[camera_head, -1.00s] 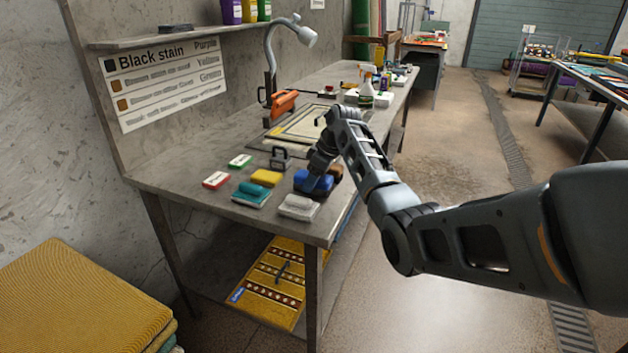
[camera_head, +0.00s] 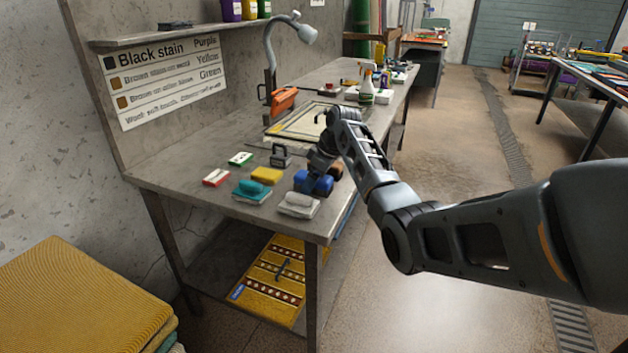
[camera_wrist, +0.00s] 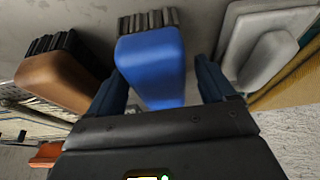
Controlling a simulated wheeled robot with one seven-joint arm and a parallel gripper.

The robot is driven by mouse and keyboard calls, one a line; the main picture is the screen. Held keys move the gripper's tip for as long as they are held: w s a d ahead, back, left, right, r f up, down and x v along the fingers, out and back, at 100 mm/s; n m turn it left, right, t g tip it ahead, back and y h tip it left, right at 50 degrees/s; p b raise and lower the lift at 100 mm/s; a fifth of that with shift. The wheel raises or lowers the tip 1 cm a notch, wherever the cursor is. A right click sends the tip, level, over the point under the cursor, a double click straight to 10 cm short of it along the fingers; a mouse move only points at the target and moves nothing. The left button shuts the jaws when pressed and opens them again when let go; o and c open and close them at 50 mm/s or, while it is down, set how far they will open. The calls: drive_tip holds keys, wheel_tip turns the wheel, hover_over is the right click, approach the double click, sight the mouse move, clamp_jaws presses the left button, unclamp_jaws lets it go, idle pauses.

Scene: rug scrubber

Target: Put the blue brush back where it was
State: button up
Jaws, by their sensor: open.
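The blue brush (camera_head: 314,183) stands on the near part of the workbench (camera_head: 165,176), between a grey-white brush and a brown brush. In the wrist view the blue brush (camera_wrist: 151,66) shows its smooth blue body with dark bristles at the top edge. My gripper (camera_wrist: 161,92) is open, with one finger on each side of the blue brush. I see a gap between the brush and the right finger; the left finger is close to it. In the head view my gripper (camera_head: 318,166) is over the brush and partly hides it.
The brown brush (camera_wrist: 62,80) is close on the left in the wrist view, and the grey-white brush (camera_wrist: 270,50) on the right. A teal brush (camera_head: 251,191), a yellow sponge (camera_head: 266,175) and small red and green boxes lie nearby. A framed rug piece (camera_head: 300,122) lies behind.

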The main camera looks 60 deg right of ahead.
drive_tip(key=b+v, duration=0.1)
drive_tip(key=v, duration=1.1)
drive_tip(key=shift+r, duration=0.1)
